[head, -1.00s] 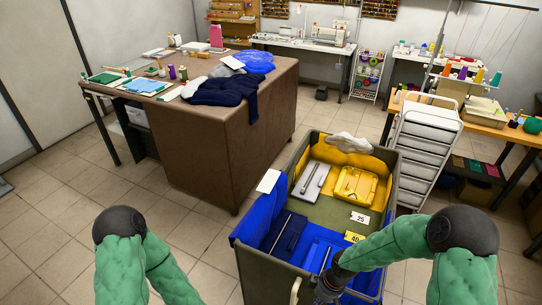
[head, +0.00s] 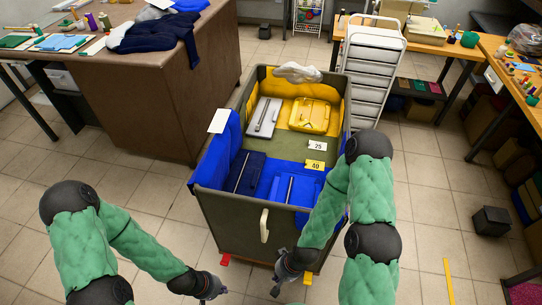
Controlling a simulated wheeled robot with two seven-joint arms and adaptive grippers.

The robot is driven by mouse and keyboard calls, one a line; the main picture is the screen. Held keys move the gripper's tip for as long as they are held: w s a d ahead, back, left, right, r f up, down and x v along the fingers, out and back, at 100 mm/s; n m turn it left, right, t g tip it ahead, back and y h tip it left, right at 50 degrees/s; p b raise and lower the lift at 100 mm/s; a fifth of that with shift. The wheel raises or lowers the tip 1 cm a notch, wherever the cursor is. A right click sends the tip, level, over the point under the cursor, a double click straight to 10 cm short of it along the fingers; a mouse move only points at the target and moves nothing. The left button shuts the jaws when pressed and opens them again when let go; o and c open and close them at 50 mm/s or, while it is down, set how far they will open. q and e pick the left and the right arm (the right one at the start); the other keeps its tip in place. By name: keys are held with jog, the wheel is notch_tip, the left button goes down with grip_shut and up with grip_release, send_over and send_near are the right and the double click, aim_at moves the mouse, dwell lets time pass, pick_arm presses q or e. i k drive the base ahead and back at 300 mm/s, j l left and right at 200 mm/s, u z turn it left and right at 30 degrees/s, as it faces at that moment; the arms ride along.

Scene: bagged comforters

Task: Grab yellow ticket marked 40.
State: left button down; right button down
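The yellow ticket marked 40 (head: 315,165) lies inside the large grey-green bin (head: 228,215), at the border between the olive floor and the blue section. A white ticket marked 25 (head: 317,146) lies just behind it. My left gripper (head: 214,290) is low, in front of the bin and left of its handle. My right gripper (head: 283,278) is low at the bin's front, below the handle. Both grippers are outside the bin and well apart from the ticket. Their fingers are too small to tell open from shut. The yellow ticket is unobstructed.
A blue folded case (head: 295,189) and a navy one (head: 246,172) lie in the bin's near part. Yellow (head: 309,115) and grey (head: 264,117) cases lie behind. A brown table (head: 165,95) stands left, a white drawer cart (head: 371,60) behind right.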

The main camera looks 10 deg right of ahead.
aim_at(311, 164)
jog(key=k+l+u, duration=0.25)
jog(key=k+l, duration=0.25)
jog(key=l+u, duration=0.2)
jog(key=l, duration=0.3)
jog(key=k+l+u, duration=0.25)
jog(key=l, duration=0.25)
jog(key=l+u, duration=0.2)
jog(key=l, duration=0.3)
jog(key=i+l+u, duration=0.1)
jog(key=l, duration=0.35)
jog(key=i+l+u, duration=0.15)
jog(key=l, duration=0.35)
